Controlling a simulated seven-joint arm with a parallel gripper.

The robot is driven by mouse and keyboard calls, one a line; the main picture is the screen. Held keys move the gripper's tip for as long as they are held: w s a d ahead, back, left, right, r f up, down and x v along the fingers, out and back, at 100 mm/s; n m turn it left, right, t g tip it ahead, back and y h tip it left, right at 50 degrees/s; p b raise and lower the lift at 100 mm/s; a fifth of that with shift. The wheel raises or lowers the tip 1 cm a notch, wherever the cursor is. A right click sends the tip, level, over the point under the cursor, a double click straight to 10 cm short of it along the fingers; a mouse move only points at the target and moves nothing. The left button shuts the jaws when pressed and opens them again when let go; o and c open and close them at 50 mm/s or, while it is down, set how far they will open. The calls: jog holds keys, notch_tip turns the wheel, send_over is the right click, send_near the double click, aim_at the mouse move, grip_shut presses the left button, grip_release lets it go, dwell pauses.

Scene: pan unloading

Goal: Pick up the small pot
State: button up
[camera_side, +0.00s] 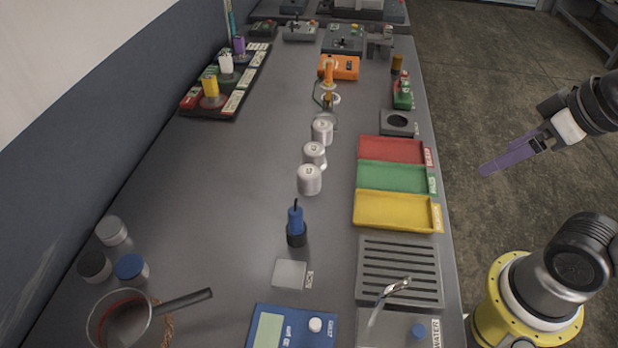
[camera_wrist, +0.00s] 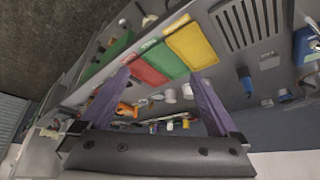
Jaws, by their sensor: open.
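A small pot (camera_side: 124,325) with a dark handle (camera_side: 183,302) is at the bottom left corner of the table in the side view. It sits in or behind a clear round rim with a reddish edge; I cannot tell which. The handle points right. I cannot make out the pot in the wrist view. My gripper (camera_side: 487,170) has purple fingers and hangs beyond the table's right edge, far from the pot. In the wrist view my gripper (camera_wrist: 160,74) shows its two fingers spread apart with nothing held between them.
Three small jars (camera_side: 113,231) stand just behind the pot. A blue scale (camera_side: 290,328) is to its right. Red, green and yellow trays (camera_side: 394,212) line the table's right side. White canisters (camera_side: 309,180) stand mid-table. The table's left middle is clear.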

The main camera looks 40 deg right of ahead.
jog(key=w+a+r+n+g, duration=0.2)
jog(key=w+a+r+n, duration=0.2)
jog(key=w+r+n, duration=0.75)
jog(key=n+g, duration=0.4)
jog(key=n, duration=0.2)
send_over(309, 171)
jog(key=f, duration=2.1)
jog(key=shift+w+a, duration=0.25)
jog(key=shift+s+d+f, duration=0.1)
jog(key=shift+d+f, duration=0.05)
jog(key=shift+f, duration=1.3)
jog(key=shift+s+d+f, duration=0.1)
jog(key=shift+f, duration=1.3)
